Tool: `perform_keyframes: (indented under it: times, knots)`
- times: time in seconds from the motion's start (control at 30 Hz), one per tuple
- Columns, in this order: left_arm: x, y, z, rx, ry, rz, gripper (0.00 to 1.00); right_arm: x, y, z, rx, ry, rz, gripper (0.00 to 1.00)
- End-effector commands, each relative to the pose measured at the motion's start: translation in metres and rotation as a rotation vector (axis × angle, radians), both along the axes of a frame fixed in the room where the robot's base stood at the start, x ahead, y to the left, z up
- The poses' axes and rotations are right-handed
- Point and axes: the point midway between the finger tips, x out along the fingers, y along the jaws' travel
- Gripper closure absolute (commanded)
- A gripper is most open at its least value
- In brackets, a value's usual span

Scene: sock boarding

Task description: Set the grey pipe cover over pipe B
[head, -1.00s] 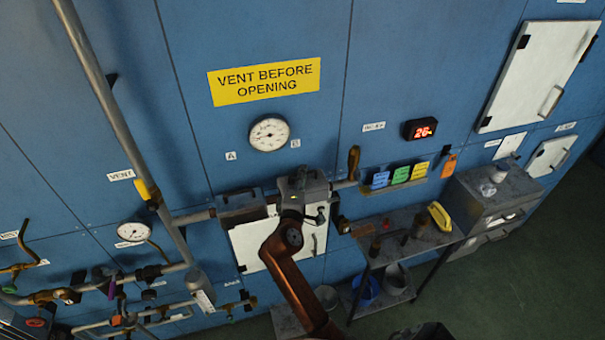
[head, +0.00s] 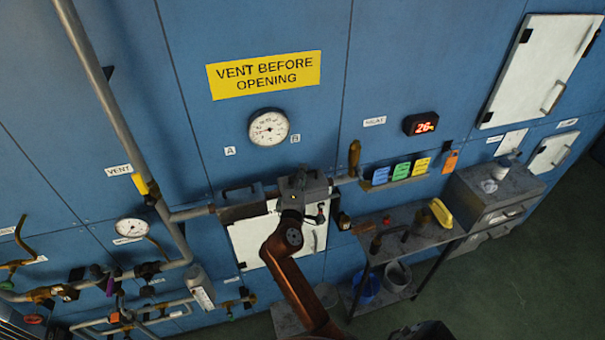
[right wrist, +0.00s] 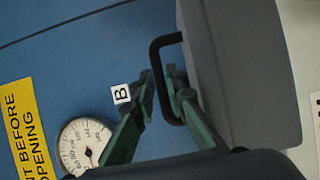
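The grey pipe cover (head: 318,187) is at the middle of the head view, below the B label (head: 295,138) and in line with the wall pipe. It fills the upper right of the right wrist view (right wrist: 245,70), with its black handle (right wrist: 156,58) facing my fingers. In the head view my right gripper (head: 299,180) partly hides the cover. Pipe B behind the cover is hidden, so I cannot tell whether the cover is seated. My left gripper is not in view.
A second, bluish cover with a handle (head: 240,190) sits left, below the A label (head: 230,151). A brass lever (head: 354,157) rises just right of the grey cover. A round gauge (head: 268,127) is above. A shelf (head: 405,245) with tools stands lower right.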

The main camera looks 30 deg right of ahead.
Motion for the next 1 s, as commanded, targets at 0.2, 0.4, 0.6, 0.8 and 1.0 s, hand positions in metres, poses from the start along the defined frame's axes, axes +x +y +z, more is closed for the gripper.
perform_keyframes:
  times: [0.2,0.4,0.6,0.8,1.0]
  knots:
    - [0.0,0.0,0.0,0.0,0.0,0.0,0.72,0.0,0.0,0.0,0.001,0.001,0.0,0.73]
    - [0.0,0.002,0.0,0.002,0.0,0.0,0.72,0.0,0.0,-0.002,0.003,0.003,-0.001,0.73]
    - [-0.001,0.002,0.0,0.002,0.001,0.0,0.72,0.0,0.0,0.015,0.003,-0.003,0.0,0.73]
    - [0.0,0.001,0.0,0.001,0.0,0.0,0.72,0.0,0.001,0.056,0.001,-0.008,0.001,0.73]
    - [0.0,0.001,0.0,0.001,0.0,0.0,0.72,0.0,0.0,0.089,0.001,-0.007,0.0,0.73]
